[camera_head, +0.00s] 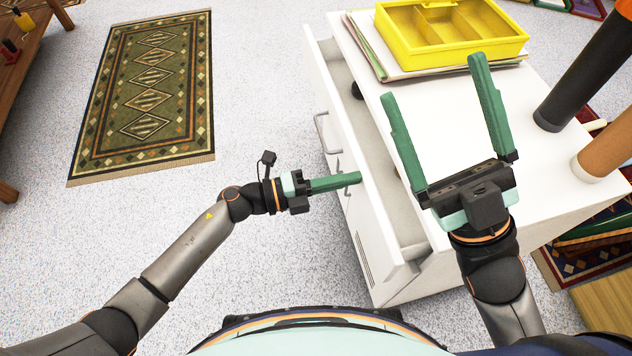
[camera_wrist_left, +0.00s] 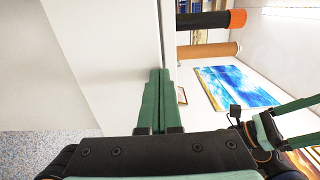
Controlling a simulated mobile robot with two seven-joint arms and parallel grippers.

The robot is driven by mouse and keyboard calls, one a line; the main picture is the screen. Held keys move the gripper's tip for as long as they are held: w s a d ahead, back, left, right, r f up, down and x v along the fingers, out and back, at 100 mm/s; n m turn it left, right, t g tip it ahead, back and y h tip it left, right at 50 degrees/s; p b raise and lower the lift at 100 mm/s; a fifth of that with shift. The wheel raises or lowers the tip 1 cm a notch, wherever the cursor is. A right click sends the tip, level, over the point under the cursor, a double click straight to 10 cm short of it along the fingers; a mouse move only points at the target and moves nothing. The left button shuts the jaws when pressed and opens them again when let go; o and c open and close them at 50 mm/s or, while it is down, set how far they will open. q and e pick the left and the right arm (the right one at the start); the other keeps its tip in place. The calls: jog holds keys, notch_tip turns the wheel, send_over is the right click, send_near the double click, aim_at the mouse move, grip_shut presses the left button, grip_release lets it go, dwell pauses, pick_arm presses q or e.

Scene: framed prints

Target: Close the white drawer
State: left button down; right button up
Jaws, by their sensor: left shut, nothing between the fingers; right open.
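The white drawer (camera_head: 372,225) stands pulled out from the left side of a white cabinet (camera_head: 560,115), with part of its inside showing. A metal handle (camera_head: 321,132) is on its front. My left gripper (camera_head: 357,178) is shut and empty, with its fingertips at the drawer's front panel, below the handle in the picture. In the left wrist view its green fingers (camera_wrist_left: 160,75) lie close to a white panel; I cannot tell whether they touch it. My right gripper (camera_head: 432,78) is open and empty above the cabinet top.
A yellow divided tray (camera_head: 400,45) sits on flat sheets at the cabinet's far end. A dark roll (camera_head: 585,75) and a brown roll (camera_head: 606,145) are at the right. A patterned rug (camera_head: 150,90) lies at left. The speckled floor left of the drawer is clear.

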pick_arm(q)
jog(key=shift+w+d, duration=0.15)
jog(key=shift+d, duration=0.55)
jog(key=shift+w+d, duration=0.15)
jog(key=shift+d, duration=0.55)
jog(key=shift+a, duration=0.1)
